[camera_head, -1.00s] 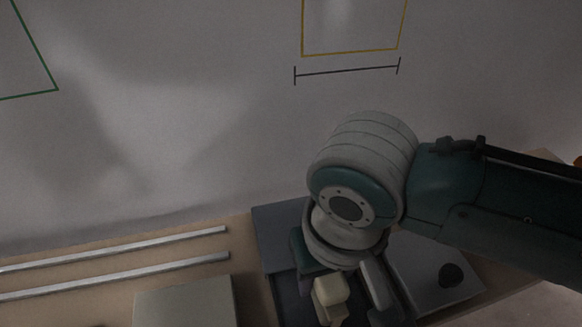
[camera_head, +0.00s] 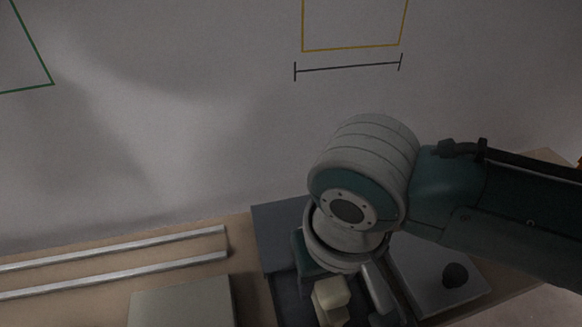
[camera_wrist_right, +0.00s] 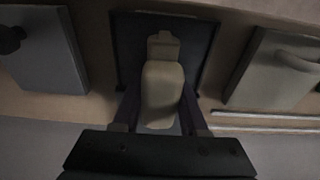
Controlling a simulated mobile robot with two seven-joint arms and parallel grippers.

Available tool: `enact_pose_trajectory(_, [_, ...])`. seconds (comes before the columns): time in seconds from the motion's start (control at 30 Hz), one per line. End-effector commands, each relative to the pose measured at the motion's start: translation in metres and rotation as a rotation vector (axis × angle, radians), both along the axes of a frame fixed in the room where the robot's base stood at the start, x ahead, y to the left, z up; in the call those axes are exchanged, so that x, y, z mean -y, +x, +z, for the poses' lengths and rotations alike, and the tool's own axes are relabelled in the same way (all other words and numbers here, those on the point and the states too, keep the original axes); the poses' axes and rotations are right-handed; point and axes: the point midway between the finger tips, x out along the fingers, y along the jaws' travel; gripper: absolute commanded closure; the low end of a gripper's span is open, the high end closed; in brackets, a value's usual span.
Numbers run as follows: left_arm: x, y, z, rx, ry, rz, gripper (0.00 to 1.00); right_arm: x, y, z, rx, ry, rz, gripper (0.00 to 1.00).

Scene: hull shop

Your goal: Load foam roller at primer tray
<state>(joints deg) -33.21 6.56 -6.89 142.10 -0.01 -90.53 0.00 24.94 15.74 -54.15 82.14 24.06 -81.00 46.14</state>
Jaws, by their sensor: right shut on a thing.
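A cream block-like thing with a narrower end, likely the foam roller (camera_wrist_right: 163,88), is between the fingers of my right gripper (camera_wrist_right: 160,108) in the right wrist view. The right gripper is shut on it. The cream thing also shows in the head view (camera_head: 331,297) beside my right wrist, low in the picture. Behind it lies a dark flat tray (camera_wrist_right: 128,45), which I take as the primer tray; its corner shows in the head view (camera_head: 275,222). I cannot tell whether the roller touches the tray. My left gripper is in neither view.
A grey box with a dark knob (camera_head: 428,268) stands right of the tray in the head view. A pale box (camera_head: 180,306) stands left of it. Two metal strips (camera_head: 120,247) lie on the wooden bench (camera_head: 240,236). A wall rises behind, with coloured outlines.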

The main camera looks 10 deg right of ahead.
Motion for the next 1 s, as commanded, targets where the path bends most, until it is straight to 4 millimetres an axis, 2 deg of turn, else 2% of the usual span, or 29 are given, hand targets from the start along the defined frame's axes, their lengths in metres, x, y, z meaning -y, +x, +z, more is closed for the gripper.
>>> enact_pose_trajectory(1.0, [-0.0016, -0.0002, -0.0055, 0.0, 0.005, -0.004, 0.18, -0.0001, 0.0001, -0.0092, 0.0, 0.0, 0.0, 1.0])
